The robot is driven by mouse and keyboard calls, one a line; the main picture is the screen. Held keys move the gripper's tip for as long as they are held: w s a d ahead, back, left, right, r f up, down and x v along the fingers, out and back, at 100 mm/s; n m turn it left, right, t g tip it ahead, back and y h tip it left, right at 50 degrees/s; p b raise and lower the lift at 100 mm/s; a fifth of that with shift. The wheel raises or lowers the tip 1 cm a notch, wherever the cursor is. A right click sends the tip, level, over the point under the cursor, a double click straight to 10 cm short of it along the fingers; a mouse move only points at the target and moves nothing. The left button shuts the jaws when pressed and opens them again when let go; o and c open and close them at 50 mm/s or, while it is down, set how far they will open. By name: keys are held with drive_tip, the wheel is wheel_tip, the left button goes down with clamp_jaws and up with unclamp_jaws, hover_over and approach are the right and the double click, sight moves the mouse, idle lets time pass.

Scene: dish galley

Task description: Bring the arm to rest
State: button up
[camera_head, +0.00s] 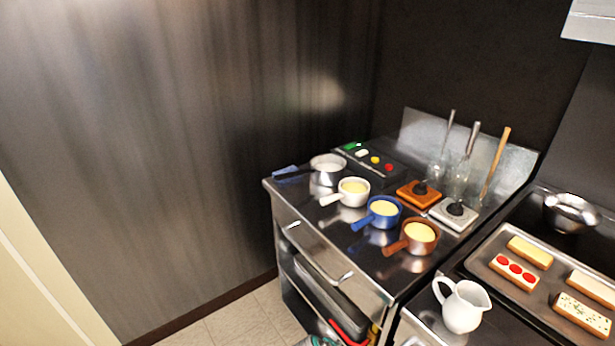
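Neither my arm nor my gripper shows in the head camera view, so its pose and whether it is open or shut cannot be seen. The view shows a dark steel counter (340,238) in a corner. On it stand a metal saucepan (328,172) and three small handled pots with pale yellow contents: a white one (351,193), a blue one (382,212) and a copper-brown one (420,236).
A control box with coloured buttons (372,160), upright utensils (468,150) and orange (408,194) and grey (440,213) square pads are behind. A white pitcher (463,308), a pastry tray (483,264) and a metal bowl (572,212) stand right. Floor (240,325) shows clear at left.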

drive_tip(key=s+d+f+t+y, duration=0.1)
drive_tip(key=s+d+f, duration=0.15)
drive_tip(key=s, duration=0.35)
drive_tip(key=s+d+f+t+y, duration=0.1)
drive_tip(key=s+d+f, duration=0.15)
drive_tip(key=s, duration=0.45)
drive_tip(key=s+d+r+m+t+y, duration=0.1)
drive_tip(key=s+d+r, duration=0.1)
drive_tip(key=s, duration=0.4)
drive_tip(key=s+d+r+m+t+y, duration=0.1)
drive_tip(key=s+r, duration=0.1)
drive_tip(key=s, duration=0.5)
drive_tip(key=s+d+r+m+t, duration=0.1)
drive_tip(key=s+r+t, duration=0.1)
drive_tip(key=s+r, duration=0.4)
drive_tip(key=s+r+m+t, duration=0.2)
drive_tip(key=s+r, duration=0.4)
drive_tip(key=r, duration=0.7)
drive_tip(key=s+d+r+m+t, duration=0.1)
drive_tip(key=s+r+m, duration=0.1)
drive_tip(key=s+r, duration=0.5)
wheel_tip(320, 180, up, 3)
drive_tip(key=shift+d+f+t, duration=0.15)
drive_tip(key=shift+d+t, duration=0.15)
drive_tip(key=shift+t, duration=0.1)
